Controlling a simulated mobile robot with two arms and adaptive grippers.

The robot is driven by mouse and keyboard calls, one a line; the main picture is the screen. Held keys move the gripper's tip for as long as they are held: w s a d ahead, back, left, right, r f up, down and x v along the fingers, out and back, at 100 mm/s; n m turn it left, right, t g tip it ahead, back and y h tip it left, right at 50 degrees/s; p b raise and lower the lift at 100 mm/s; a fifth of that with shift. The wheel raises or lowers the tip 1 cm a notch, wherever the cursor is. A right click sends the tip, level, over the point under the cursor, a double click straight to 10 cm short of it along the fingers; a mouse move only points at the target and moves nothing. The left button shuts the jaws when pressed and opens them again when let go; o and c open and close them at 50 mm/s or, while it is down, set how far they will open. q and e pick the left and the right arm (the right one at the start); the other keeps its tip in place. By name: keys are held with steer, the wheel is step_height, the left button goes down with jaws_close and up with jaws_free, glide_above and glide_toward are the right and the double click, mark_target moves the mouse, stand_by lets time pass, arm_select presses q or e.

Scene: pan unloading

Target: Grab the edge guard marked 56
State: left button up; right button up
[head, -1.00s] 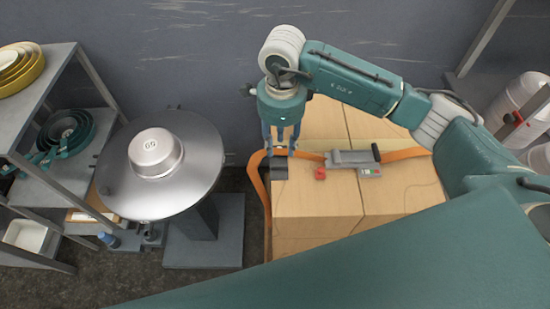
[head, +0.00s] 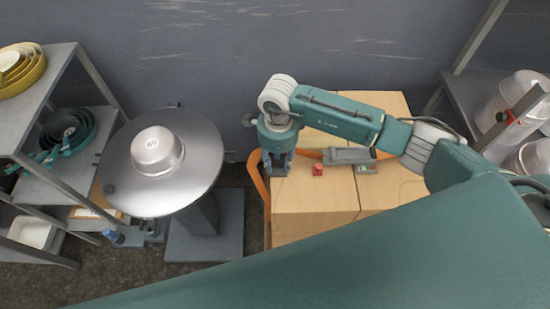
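My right gripper (head: 279,168) points down at the left edge of the wooden boxes, over the orange strap. Its fingertips are at or just above the spot where a dark grey edge piece sat, and they now hide most of it. I cannot tell whether the fingers are open or closed on it. No number 56 can be read on it. A small red piece (head: 318,169) lies on the box top, just right of the gripper. My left gripper is not in view.
The orange strap (head: 257,180) hangs down the box side. A grey strap tensioner (head: 350,156) lies on the boxes (head: 318,194). A round metal table (head: 140,196) at the left bears an upturned, marked silver pan (head: 157,150). Shelves stand at both sides.

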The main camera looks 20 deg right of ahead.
jaws_close()
